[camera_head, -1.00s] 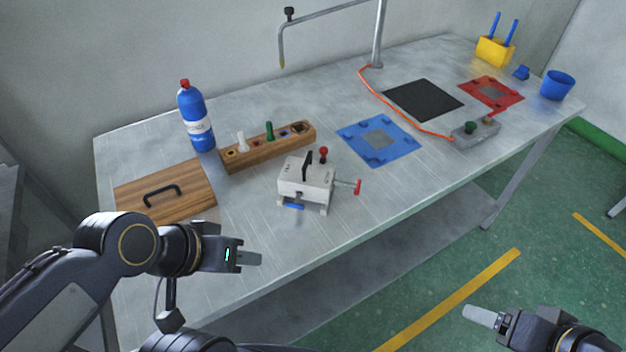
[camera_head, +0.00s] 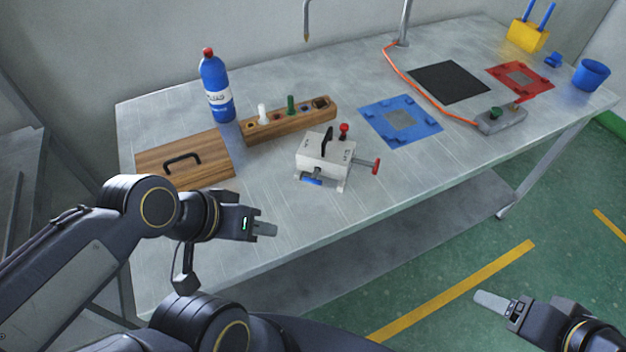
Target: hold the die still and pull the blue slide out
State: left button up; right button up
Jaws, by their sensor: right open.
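The die (camera_head: 325,158) is a pale block standing on the table near its front edge, with a black handle on top. A red-knobbed pin (camera_head: 344,129) sticks up from it and a red-ended handle (camera_head: 376,167) sticks out on its right. The blue slide (camera_head: 312,182) shows low on its front face. My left gripper (camera_head: 265,229) is over the table's front part, left of and nearer than the die, touching nothing; its finger gap cannot be made out. My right gripper (camera_head: 492,303) is open and empty over the floor at lower right, well away from the die.
A wooden rack (camera_head: 290,124) with pegs stands behind the die. A wooden board with a black handle (camera_head: 150,160) and a blue bottle (camera_head: 216,90) are at left. A blue mat (camera_head: 378,117) and a grey control box (camera_head: 502,120) lie right. Table in front of the die is clear.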

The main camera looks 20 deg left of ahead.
aim_at(312, 180)
jog(key=i+l, duration=0.15)
jog(key=l, duration=0.15)
jog(key=i+l, duration=0.1)
jog(key=l, duration=0.15)
jog(key=i+l+u, duration=0.15)
jog(key=l+u, duration=0.5)
jog(key=u, duration=0.25)
jog(key=l+u, duration=0.45)
jog(key=i+l+u, duration=0.1)
jog(key=u, duration=0.3)
jog(key=i+l+u, duration=0.1)
jog(key=u, duration=0.35)
jog(key=l+u, duration=0.25)
jog(key=u, duration=0.15)
jog(key=i+l+u, duration=0.1)
jog(key=u, duration=0.3)
jog(key=l, duration=0.1)
